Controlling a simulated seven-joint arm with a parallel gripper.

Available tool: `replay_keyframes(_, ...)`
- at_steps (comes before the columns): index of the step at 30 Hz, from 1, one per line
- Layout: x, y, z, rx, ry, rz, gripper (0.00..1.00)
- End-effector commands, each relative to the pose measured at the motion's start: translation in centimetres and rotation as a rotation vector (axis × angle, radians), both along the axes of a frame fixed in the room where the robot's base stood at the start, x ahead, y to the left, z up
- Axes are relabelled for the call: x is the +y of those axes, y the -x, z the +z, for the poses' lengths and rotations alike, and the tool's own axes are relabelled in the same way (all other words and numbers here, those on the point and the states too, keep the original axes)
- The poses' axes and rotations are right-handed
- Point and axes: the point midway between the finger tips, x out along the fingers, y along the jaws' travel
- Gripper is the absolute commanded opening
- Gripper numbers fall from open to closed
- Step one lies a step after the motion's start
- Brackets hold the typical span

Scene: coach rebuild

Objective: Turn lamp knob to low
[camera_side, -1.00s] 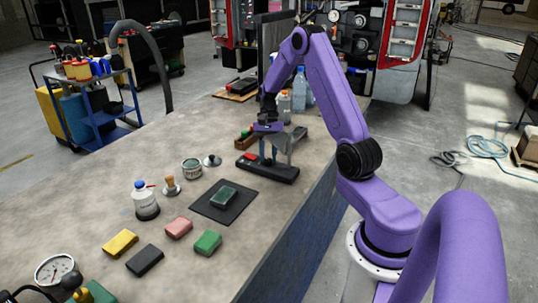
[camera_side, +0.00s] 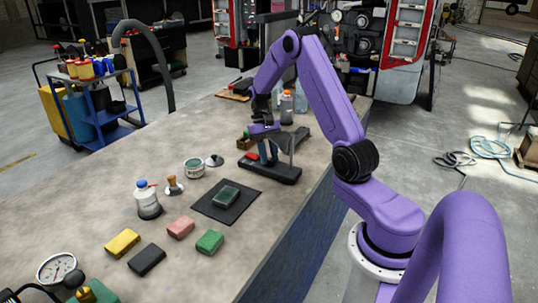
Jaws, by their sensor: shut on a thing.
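A lamp-like fixture with a long black base (camera_side: 284,176) stands on the workbench, right of centre. A small red part (camera_side: 252,157) shows at the base's left end. My gripper (camera_side: 266,155) points down over this base, with its fingers beside the grey upright parts. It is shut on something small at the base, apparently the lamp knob. The fingers hide the knob, so its setting cannot be read.
A tin (camera_side: 194,169), a white bottle (camera_side: 147,203), several coloured blocks and a gauge (camera_side: 57,267) stand nearer. Bottles (camera_side: 286,108) stand close behind my gripper.

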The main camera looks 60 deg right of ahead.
Motion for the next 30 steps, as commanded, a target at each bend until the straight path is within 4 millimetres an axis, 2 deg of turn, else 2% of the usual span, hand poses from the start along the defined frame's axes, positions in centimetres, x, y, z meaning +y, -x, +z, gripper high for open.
replay_keyframes(8,-0.1,-0.1,0.1,-0.003,0.001,0.003,0.0)
replay_keyframes(9,-0.1,-0.1,0.1,-0.003,0.001,0.003,0.36)
replay_keyframes(11,0.0,-0.1,0.1,-0.003,0.001,0.003,0.55)
replay_keyframes(23,-0.1,-0.2,0.5,-0.002,0.001,0.001,0.55)
replay_keyframes(26,-0.4,-0.6,1.6,-0.004,0.002,0.001,0.55)
replay_keyframes(30,-1.0,-1.5,4.0,-0.007,0.004,0.002,0.55)
